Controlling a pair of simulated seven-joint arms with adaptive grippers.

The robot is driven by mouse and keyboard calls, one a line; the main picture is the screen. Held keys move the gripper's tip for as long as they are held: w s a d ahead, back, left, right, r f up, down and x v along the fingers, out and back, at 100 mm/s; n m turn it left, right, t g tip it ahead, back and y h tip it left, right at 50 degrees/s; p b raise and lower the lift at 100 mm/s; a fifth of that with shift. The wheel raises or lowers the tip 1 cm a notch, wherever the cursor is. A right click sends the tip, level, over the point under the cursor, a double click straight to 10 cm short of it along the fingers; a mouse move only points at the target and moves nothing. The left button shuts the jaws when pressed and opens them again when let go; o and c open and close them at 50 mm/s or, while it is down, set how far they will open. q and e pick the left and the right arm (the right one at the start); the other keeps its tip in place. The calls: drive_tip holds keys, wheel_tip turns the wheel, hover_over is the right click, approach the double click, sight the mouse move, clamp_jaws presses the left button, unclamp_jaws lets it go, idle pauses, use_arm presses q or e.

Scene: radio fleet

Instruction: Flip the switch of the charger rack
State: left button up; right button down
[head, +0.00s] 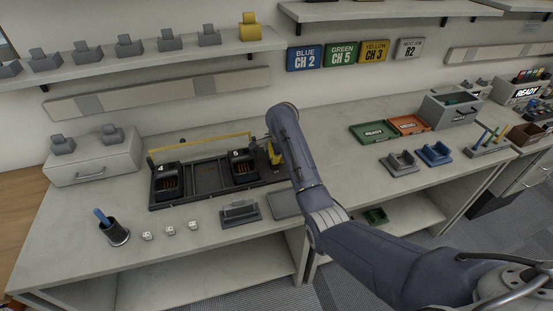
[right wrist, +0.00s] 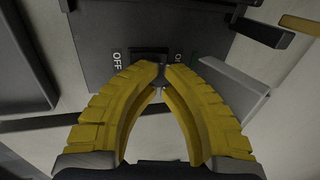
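The charger rack (head: 207,180) is a dark tray on the counter, with black charger units marked 4 and 5 standing in it and a yellow bar along its back. In the right wrist view, a dark grey panel (right wrist: 100,70) carries a black switch (right wrist: 148,52) between an OFF label on the left and a partly hidden ON label on the right. My right gripper (head: 272,158) is at the rack's right end. Its yellow fingers (right wrist: 163,73) are closed together at the tips, just by the switch; I cannot tell whether they touch it. My left gripper is not in view.
A grey cradle (head: 239,211) and small white cubes (head: 170,230) lie in front of the rack. A dark cup (head: 116,234) stands front left. Green (head: 373,131) and orange (head: 408,124) trays lie to the right. A shelf (head: 150,55) runs above.

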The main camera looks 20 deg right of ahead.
drive_tip(key=shift+f, duration=0.3)
drive_tip(key=shift+w, duration=0.1)
